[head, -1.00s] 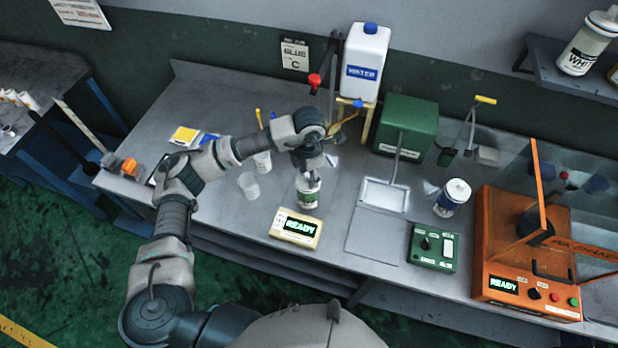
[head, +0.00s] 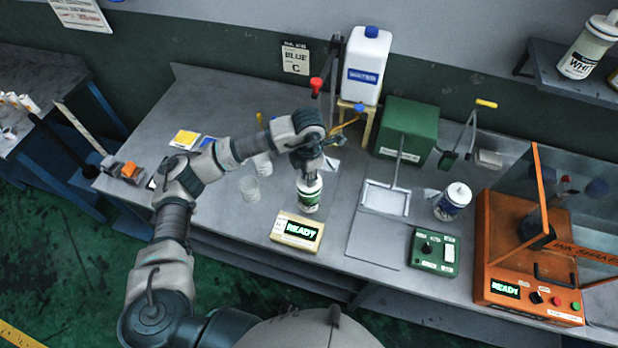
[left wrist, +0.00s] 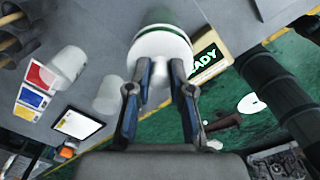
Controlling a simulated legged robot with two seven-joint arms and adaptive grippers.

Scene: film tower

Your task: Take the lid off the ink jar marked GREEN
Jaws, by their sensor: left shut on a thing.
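The ink jar (head: 308,196), white with a green band, stands upright on the bench behind a cream box with a READY display. Its lettering is too small to read. My left gripper (head: 311,177) is directly above it, pointing down. In the left wrist view the jar (left wrist: 162,18) shows its green band, and the white lid (left wrist: 160,47) faces the camera. The left gripper's fingers (left wrist: 161,88) are shut on the lid's narrow white top. I cannot tell whether the lid is apart from the jar. My right gripper is not in view.
The READY box (head: 297,231) is just in front of the jar. Clear cups (head: 250,188) stand to its left. A white water container (head: 365,66) and green machine (head: 406,129) are behind. A blue-banded jar (head: 453,201) and orange shaker (head: 528,262) are at right.

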